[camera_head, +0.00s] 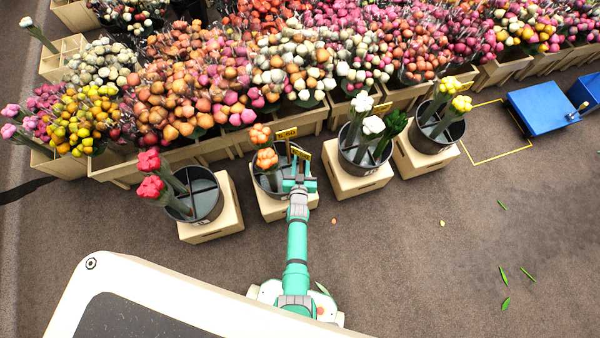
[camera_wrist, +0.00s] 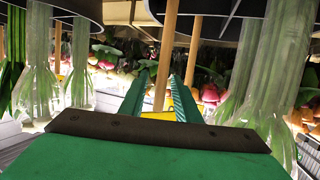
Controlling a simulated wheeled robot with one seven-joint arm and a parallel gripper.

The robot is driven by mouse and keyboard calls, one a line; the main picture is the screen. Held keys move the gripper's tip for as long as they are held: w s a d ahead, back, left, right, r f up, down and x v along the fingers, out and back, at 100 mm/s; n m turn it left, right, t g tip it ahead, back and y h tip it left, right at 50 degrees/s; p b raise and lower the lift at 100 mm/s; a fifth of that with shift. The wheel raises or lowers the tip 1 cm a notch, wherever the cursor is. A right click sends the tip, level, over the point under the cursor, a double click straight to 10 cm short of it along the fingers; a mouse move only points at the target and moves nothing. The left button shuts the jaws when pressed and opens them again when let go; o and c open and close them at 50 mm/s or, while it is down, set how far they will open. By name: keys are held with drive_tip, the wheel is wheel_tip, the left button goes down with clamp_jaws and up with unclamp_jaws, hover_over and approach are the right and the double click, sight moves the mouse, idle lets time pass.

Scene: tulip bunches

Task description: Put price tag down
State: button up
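A yellow price tag (camera_head: 301,152) shows just past my gripper (camera_head: 299,182) in the head view, above the right side of a dark bucket (camera_head: 262,184) holding orange flowers. In the wrist view a wooden stick (camera_wrist: 167,55) runs between the two green fingers of my gripper (camera_wrist: 163,72), with a yellow piece (camera_wrist: 160,116) at its lower end. The fingers are close together around the stick, and its contact with them is partly hidden. A second tag (camera_head: 287,133) stands behind it at the flower crates.
A red-flower bucket (camera_head: 207,203) is at left, and buckets with white (camera_head: 363,168) and yellow (camera_head: 438,136) flowers are at right, all on pale crates. Packed flower crates line the back. A blue platform (camera_head: 541,106) is far right. The floor at right is mostly clear.

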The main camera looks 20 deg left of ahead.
drive_tip(key=w+d+r+v, duration=0.1)
drive_tip(key=v, duration=1.1)
drive_tip(key=d+r+v, duration=0.2)
drive_tip(key=v, duration=1)
drive_tip(key=s+d+r+m+h, duration=0.1)
drive_tip(key=s+d+r, duration=0.1)
drive_tip(key=s+r, duration=0.3)
drive_tip(key=s+d+r+h, duration=0.1)
drive_tip(key=s+r, duration=0.4)
drive_tip(key=r, duration=0.8)
drive_tip(key=s+d+r+m+t+h, duration=0.1)
drive_tip(key=s+d+r, duration=0.2)
drive_tip(key=r, duration=0.6)
drive_tip(key=s, duration=0.2)
drive_tip(key=shift+s+m, duration=0.25)
drive_tip(key=shift+m, duration=0.05)
drive_tip(key=shift+w+d+r, duration=0.1)
drive_tip(key=shift+d+r, duration=0.05)
